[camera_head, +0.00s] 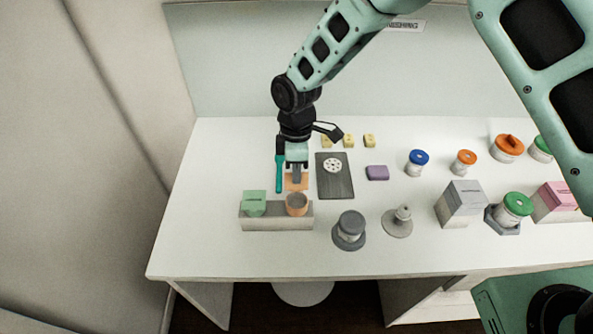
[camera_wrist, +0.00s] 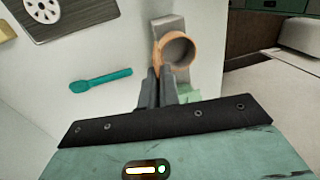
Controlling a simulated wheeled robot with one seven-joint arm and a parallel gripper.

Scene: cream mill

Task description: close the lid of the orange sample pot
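The orange sample pot (camera_head: 297,209) stands upright in a grey holder block (camera_head: 275,222) at the table's front left. Its mouth is open. Its orange lid (camera_head: 288,184) stands raised behind the pot. The wrist view shows the pot's open mouth (camera_wrist: 178,50), with the lid mostly hidden near my fingertips. My gripper (camera_head: 297,181) points down at the lid, and its fingers cover the lid's middle. In the wrist view my gripper (camera_wrist: 159,74) has its fingers close together, with nothing clearly held between them. Whether they touch the lid is unclear.
A teal spoon (camera_head: 279,173) lies beside my gripper. A dark board (camera_head: 335,184) lies to the right.

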